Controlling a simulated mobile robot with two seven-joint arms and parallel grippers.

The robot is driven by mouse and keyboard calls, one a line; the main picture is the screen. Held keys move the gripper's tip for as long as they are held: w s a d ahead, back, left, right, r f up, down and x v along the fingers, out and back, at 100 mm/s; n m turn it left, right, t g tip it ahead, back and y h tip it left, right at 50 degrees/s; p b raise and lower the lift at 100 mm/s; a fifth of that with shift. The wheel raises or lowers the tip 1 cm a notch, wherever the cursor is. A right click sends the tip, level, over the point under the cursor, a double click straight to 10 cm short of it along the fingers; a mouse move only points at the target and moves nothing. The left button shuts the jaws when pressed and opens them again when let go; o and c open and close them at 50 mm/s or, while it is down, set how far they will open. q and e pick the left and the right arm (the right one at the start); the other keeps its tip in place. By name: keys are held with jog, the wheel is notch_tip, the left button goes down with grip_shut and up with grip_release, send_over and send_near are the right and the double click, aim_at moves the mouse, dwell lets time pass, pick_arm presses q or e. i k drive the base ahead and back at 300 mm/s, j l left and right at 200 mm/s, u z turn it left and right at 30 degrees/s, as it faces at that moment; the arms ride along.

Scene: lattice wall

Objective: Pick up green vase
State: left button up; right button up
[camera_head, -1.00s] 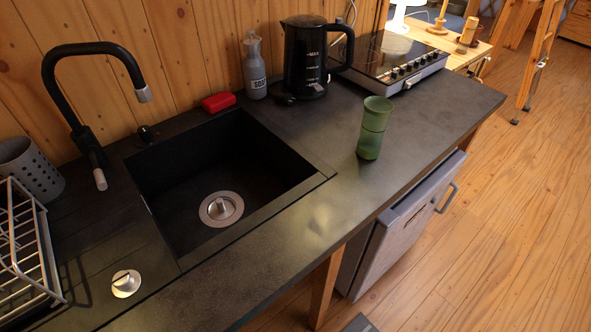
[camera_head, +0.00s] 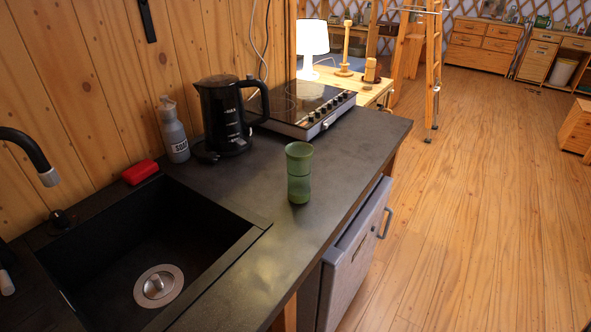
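The green vase (camera_head: 299,173) stands upright on the dark countertop (camera_head: 270,240), near its front edge and to the right of the sink. It has a flared rim and a narrowed middle, and nothing touches it. Neither of my grippers shows in the head view.
The sink (camera_head: 150,250) is left of the vase. Behind stand a black kettle (camera_head: 225,115), a grey soap bottle (camera_head: 172,130) and a red sponge-like block (camera_head: 140,172). A cooktop (camera_head: 305,105) lies beyond. A dishwasher-like front (camera_head: 350,260) sits below the counter; open wooden floor (camera_head: 470,200) is right.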

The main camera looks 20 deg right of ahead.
aim_at(299, 154)
jog(key=k+j+u, duration=0.15)
jog(key=k+u, duration=0.3)
jog(key=k, duration=0.2)
jog(key=l+u, duration=0.15)
jog(key=u, duration=0.2)
jog(key=l+u, duration=0.2)
jog(key=u, duration=0.2)
jog(key=l+u, duration=0.15)
jog(key=u, duration=0.2)
jog(key=l, duration=0.9)
jog(key=k+l, duration=0.15)
jog(key=l, duration=0.7)
